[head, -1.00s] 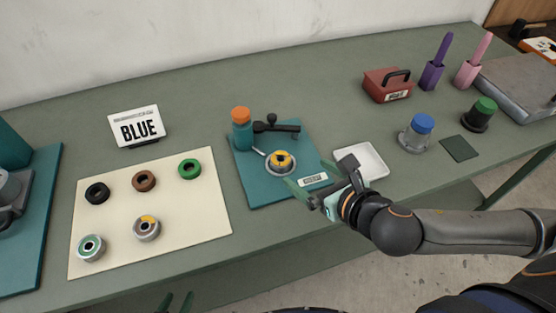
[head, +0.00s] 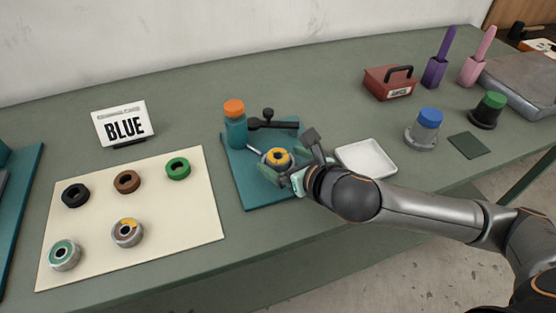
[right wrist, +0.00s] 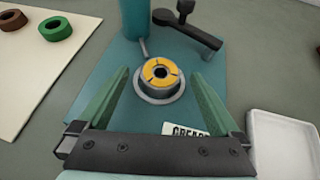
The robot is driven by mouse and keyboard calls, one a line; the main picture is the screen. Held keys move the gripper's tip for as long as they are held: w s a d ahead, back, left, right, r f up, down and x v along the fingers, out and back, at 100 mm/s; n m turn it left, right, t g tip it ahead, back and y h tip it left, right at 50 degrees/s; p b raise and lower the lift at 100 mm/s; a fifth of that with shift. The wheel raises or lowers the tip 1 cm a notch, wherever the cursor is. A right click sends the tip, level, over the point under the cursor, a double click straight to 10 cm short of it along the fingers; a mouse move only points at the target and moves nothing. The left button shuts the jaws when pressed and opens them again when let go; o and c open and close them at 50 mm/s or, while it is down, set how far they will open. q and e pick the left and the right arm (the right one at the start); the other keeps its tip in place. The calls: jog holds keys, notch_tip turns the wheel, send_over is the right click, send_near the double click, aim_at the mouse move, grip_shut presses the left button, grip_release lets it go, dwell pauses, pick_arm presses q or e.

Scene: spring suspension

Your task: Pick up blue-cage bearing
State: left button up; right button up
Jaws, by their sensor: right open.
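A sign (head: 125,124) reads BLUE, but I see no plainly blue-caged bearing. On the cream mat (head: 180,225) lie a metal bearing with a teal-green ring (head: 64,254) and a metal bearing with orange-yellow and brown parts (head: 127,232). A yellow-orange ringed part (head: 278,156) sits in a round metal seat on the teal grease board (head: 247,192). My right gripper (head: 287,168) is open beside this seat. In the right wrist view its green fingers (right wrist: 161,88) reach toward both sides of the yellow ring (right wrist: 160,72), with nothing held. My left gripper is out of view.
Black (head: 75,195), brown (head: 127,182) and green (head: 178,168) rings lie on the mat. An orange-capped bottle (head: 236,125) and black lever (head: 273,124) stand behind the seat. A white tray (head: 366,158) is right of my gripper.

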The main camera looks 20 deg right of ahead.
jog(key=shift+w+a+f, duration=0.1)
jog(key=shift+w+f, duration=0.2)
jog(key=shift+w, duration=0.35)
jog(key=shift+c, duration=0.2)
grip_shut()
